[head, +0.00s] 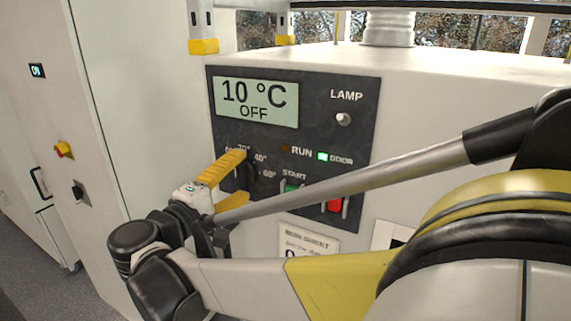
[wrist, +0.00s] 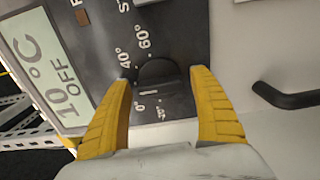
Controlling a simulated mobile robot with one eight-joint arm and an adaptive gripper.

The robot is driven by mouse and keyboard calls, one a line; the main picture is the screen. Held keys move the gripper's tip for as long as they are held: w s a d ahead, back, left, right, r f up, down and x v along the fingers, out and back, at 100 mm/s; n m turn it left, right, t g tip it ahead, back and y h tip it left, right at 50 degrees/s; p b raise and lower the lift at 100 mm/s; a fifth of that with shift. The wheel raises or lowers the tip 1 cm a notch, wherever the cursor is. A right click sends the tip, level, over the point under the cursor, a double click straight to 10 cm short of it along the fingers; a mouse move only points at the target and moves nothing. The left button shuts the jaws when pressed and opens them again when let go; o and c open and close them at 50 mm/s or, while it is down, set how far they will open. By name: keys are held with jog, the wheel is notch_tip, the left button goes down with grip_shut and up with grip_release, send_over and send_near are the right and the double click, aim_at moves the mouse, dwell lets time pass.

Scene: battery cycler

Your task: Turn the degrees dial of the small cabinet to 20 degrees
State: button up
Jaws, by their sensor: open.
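The small cabinet's dark control panel (head: 318,112) has a display (head: 256,102) reading 10 °C and OFF. Below the display is the round black degrees dial (head: 245,178), partly hidden by my gripper. The dial also shows in the wrist view (wrist: 158,73), with 0°, 40° and 60° marks around it. I cannot read its pointer clearly. My gripper (head: 240,177) is open in front of the dial. In the wrist view its yellow fingers (wrist: 161,77) stand on either side of the dial, with a gap visible on both sides. I cannot tell how far the tips are from the panel.
A lamp knob (head: 343,118) is at the panel's upper right. A lit green DOOR light (head: 322,156), a green START button (head: 291,187) and a red button (head: 334,205) lie right of the dial. A dark handle (wrist: 285,97) shows in the wrist view. My arm crosses the lower panel.

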jog(key=shift+s, duration=0.1)
jog(key=v, duration=1.1)
jog(key=shift+s, duration=0.4)
jog(key=shift+a, duration=0.1)
